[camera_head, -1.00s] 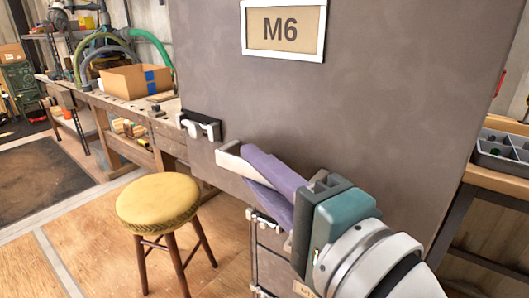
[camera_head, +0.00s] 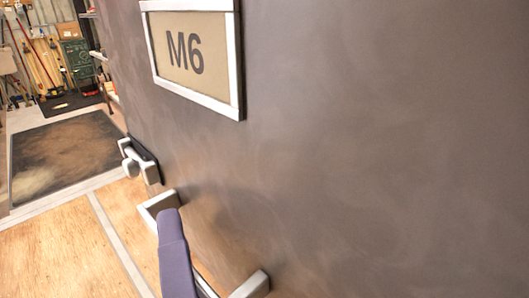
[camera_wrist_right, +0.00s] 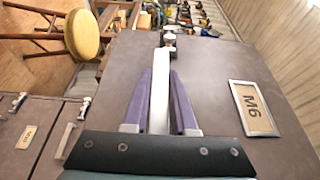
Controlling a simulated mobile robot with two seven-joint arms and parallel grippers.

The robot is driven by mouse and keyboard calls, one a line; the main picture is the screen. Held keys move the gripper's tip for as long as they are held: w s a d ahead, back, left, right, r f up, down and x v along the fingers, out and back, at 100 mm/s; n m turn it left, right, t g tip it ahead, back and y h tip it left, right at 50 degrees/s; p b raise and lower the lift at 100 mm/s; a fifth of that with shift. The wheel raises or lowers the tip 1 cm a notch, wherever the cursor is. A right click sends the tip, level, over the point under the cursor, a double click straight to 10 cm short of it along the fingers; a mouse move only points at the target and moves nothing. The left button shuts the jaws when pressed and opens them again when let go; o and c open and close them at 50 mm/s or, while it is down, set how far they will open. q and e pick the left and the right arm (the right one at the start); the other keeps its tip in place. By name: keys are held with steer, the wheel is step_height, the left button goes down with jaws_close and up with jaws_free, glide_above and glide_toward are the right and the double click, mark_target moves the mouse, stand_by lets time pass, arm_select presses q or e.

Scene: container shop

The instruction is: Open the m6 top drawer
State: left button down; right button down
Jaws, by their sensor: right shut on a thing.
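The M6 drawer front (camera_head: 330,150) is a large grey-brown panel with a framed "M6" label (camera_head: 190,55); the label also shows in the wrist view (camera_wrist_right: 254,108). A pale bar handle (camera_head: 250,285) runs below the label, partly hidden by my right gripper (camera_head: 172,225). In the wrist view, the purple fingers of the right gripper (camera_wrist_right: 161,75) lie on both sides of the handle bar (camera_wrist_right: 159,95) and are shut on it. I cannot tell whether the drawer stands out from the cabinet. My left gripper is not in view.
A black and white latch (camera_head: 140,165) sits at the panel's left edge. A dark mat (camera_head: 65,155) lies on the floor at left, with open wooden floor in front. In the wrist view, a yellow stool (camera_wrist_right: 83,33) stands near lower grey-brown fronts (camera_wrist_right: 30,125).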

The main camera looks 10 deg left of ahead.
steer(key=shift+s+a, duration=0.1)
steer(key=c, duration=0.7)
jaws_free()
steer(key=b+v, duration=0.1)
steer(key=v, duration=0.9)
